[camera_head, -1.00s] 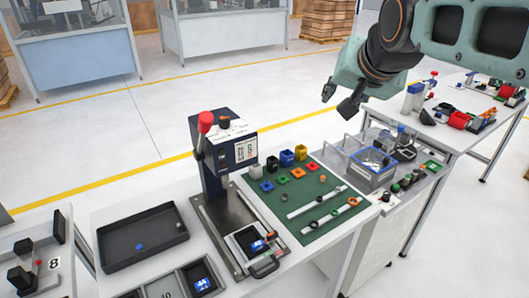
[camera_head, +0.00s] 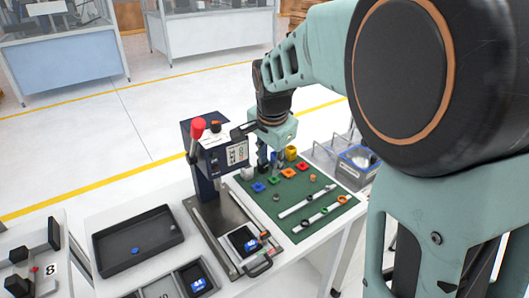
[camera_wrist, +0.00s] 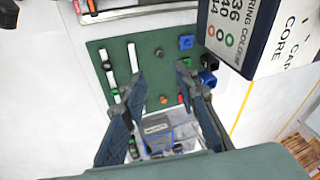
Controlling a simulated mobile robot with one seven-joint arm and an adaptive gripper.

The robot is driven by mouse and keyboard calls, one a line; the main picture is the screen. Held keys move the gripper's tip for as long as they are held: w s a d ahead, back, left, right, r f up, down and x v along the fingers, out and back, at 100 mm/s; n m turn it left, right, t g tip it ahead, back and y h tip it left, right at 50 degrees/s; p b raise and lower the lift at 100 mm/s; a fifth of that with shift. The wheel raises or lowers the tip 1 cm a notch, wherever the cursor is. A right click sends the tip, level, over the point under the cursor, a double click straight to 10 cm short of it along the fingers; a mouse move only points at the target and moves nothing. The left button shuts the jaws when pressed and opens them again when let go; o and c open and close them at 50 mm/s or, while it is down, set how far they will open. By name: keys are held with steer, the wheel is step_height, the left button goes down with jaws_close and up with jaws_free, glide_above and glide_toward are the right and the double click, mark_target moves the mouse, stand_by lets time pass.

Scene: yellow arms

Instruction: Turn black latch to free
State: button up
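The press (camera_head: 207,165) stands on the table in the head view, with a red-knobbed lever (camera_head: 197,128) at its left. A small orange-and-black part (camera_head: 215,126) sits on its top. A black handle (camera_head: 260,267) is at the front of its base plate. I cannot tell for sure which black part is the latch. My gripper (camera_head: 272,162) hangs pointing down just right of the press head, over the back of the green mat. In the wrist view my gripper (camera_wrist: 161,72) is open and empty, with the labelled press head (camera_wrist: 258,32) at upper right, apart from the fingers.
The green mat (camera_head: 318,205) carries coloured blocks, rings and two white rails. A clear-sided bin (camera_head: 357,165) stands right of it. A black tray (camera_head: 135,240) lies left of the press. My arm hides much of the right side.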

mark_target(265, 232)
steer(key=s+a+f+m+g+p, duration=0.1)
steer(key=s+f+m+g+p, duration=0.1)
steer(key=s+f+g, duration=0.35)
steer(key=shift+t, duration=0.65)
steer(key=s+f, duration=0.1)
steer(key=f, duration=0.2)
steer(key=s+f, duration=0.1)
steer(key=f, duration=0.2)
steer(key=s+f, duration=0.1)
steer(key=f, duration=0.3)
steer(key=shift+a+f, duration=0.1)
steer(key=shift+a, duration=0.15)
steer(key=shift+w+f, duration=0.1)
steer(key=shift+f, duration=0.45)
jaws_close()
